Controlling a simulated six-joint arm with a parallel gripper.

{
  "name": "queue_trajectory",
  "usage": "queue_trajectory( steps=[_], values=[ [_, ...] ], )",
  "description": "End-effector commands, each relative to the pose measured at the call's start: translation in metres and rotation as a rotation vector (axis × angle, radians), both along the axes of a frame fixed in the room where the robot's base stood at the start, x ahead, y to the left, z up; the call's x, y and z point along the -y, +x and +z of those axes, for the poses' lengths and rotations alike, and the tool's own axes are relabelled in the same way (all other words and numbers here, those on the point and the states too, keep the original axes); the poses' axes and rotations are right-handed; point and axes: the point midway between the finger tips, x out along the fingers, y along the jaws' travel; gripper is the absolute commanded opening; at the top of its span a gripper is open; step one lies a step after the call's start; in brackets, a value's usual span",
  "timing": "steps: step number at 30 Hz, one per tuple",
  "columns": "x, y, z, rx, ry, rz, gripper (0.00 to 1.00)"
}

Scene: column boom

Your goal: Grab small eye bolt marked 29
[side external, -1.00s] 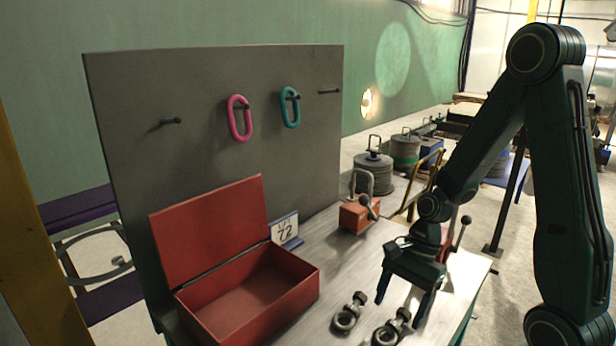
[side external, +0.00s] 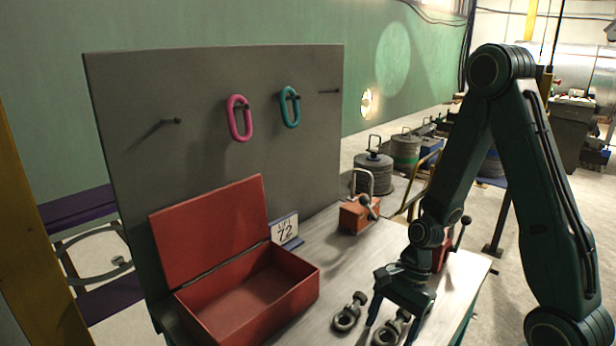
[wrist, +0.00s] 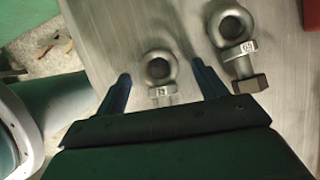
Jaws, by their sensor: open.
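Two grey metal eye bolts lie on the bench. The smaller-looking eye bolt (wrist: 159,68) is between my fingertips in the wrist view, its ring toward the tips; the tag on its collar is too small to read surely. In the side view it is the right-hand one (side external: 384,336), partly behind a finger. The other eye bolt (wrist: 231,24) lies outside my right finger in the wrist view, with a white number tag; it also shows at left in the side view (side external: 346,318). My gripper (side external: 391,331) is open, pointing down, its fingers astride the first bolt, gripping nothing.
An open red box (side external: 248,290), empty inside, stands left on the bench (side external: 335,262). A sign reading 72 (side external: 285,231) is behind it. An orange block with a shackle (side external: 357,214) stands farther back. A grey board (side external: 200,90) holds pink and teal links.

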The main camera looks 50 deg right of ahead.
Motion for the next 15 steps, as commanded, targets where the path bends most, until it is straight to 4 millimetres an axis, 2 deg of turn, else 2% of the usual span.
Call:
queue_trajectory(
  steps=[9,11,15],
  values=[
    [0.0001,0.0,0.0002,0.0,0.0,0.0,0.71],
    [0.0001,0.0001,0.0002,0.0,0.0,0.0,0.61],
    [0.0001,0.0001,0.0003,0.0,0.0,0.0,0.34]
  ],
)
